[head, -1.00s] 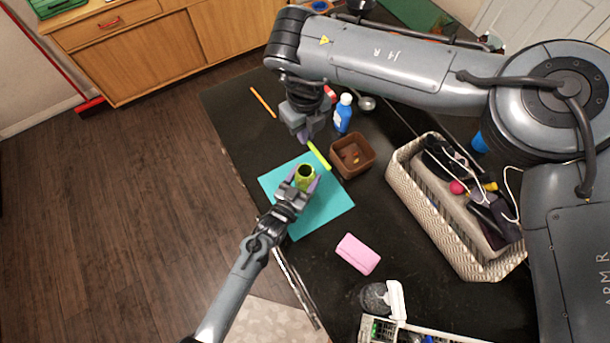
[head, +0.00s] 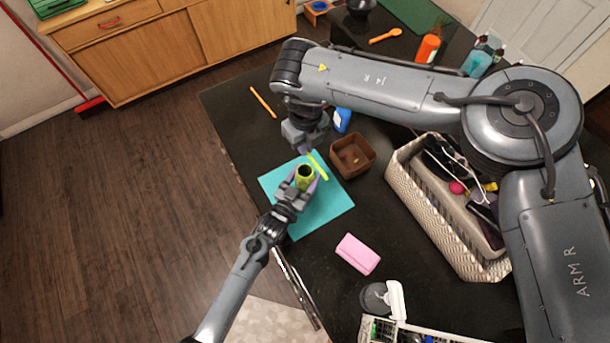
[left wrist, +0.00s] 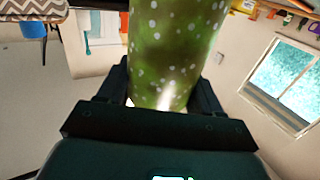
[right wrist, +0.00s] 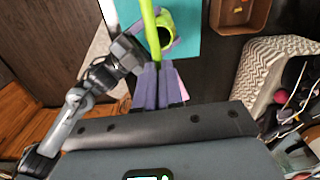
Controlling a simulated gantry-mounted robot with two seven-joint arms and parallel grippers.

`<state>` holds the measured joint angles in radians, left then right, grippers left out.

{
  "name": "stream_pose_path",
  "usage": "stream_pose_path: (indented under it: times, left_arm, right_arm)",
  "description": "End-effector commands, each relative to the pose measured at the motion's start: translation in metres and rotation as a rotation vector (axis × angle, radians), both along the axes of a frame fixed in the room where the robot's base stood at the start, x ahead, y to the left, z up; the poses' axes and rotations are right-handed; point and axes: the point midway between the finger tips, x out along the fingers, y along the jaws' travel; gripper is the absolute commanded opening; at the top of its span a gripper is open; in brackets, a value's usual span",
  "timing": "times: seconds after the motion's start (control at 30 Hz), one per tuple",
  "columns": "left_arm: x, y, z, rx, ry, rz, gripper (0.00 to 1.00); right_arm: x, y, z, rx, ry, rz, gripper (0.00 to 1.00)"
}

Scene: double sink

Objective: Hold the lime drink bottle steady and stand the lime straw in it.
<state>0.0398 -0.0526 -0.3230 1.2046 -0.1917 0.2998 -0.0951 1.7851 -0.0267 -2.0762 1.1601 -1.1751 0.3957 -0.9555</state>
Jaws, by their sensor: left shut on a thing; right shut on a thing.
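The lime drink bottle (head: 305,172) stands over the teal mat (head: 335,205), its open mouth facing up in the head view. My left gripper (head: 304,184) is shut around it; the left wrist view shows the green spotted bottle (left wrist: 175,50) between the fingers. My right gripper (head: 308,150) is shut on the lime straw (head: 318,166), just behind the bottle. In the right wrist view the straw (right wrist: 149,28) runs out from the fingertips, beside the dark bottle mouth (right wrist: 164,36). The straw looks outside the mouth; its height over the mat is unclear.
A brown square box (head: 366,142) stands right of the straw, with a blue bottle (head: 342,120) behind it. A woven basket (head: 440,245) of items is further right. A pink block (head: 357,254) lies in front. An orange stick (head: 263,102) lies near the left counter edge.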

Motion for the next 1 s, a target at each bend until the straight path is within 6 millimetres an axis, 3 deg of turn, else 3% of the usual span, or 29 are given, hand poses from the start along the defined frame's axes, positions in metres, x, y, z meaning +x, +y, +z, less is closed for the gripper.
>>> stream_pose_path:
  times: [1.0]
  left_arm:
    - [0.000,0.000,0.000,0.000,0.001,0.000,0.33]
  right_arm:
    - [0.000,0.000,-0.069,0.000,0.001,0.000,0.00]
